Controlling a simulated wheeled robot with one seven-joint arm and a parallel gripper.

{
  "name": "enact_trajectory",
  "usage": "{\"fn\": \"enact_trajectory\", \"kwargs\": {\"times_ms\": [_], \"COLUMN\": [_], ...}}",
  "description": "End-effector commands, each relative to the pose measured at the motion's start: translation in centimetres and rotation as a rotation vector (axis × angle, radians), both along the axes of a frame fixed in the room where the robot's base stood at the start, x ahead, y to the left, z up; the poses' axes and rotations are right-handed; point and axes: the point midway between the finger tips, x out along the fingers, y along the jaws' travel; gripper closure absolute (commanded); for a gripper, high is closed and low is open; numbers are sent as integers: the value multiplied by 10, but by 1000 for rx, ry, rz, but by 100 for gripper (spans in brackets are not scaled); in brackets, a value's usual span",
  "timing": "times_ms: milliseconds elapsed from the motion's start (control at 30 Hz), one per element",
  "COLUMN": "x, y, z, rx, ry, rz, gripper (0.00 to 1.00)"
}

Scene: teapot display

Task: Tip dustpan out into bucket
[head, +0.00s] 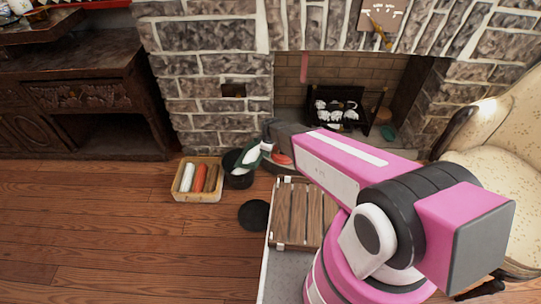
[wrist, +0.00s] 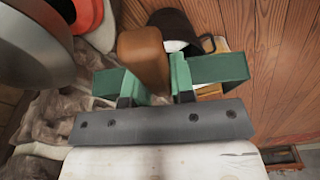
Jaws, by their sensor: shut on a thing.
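The dark bucket (head: 236,180) stands on the wooden floor at the corner of the stone fireplace. It seems to be the dark round thing at the top of the wrist view (wrist: 172,20), with something pale showing at its mouth. My gripper (head: 251,156), with green fingers, is over the bucket's right side. In the wrist view its fingers (wrist: 148,78) are shut on a brown block-like part (wrist: 143,50), which I take for the dustpan's handle. The dustpan's pan is mostly hidden, and I cannot tell its tilt or whether anything is in it.
A pale box of coloured rolls (head: 182,193) stands left of the bucket. A black disc (head: 254,215) lies on the floor in front. The stone fireplace (head: 222,60) rises behind, and a cream armchair (head: 510,150) stands at the right. The left floor is clear.

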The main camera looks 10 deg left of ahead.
Motion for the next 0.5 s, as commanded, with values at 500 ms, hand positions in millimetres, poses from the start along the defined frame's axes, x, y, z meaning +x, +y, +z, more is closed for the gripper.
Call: {"fn": "enact_trajectory", "kwargs": {"times_ms": [500], "x": [12], "y": [38], "z": [21], "rx": [-296], "ry": [76], "rz": [2], "gripper": [100]}}
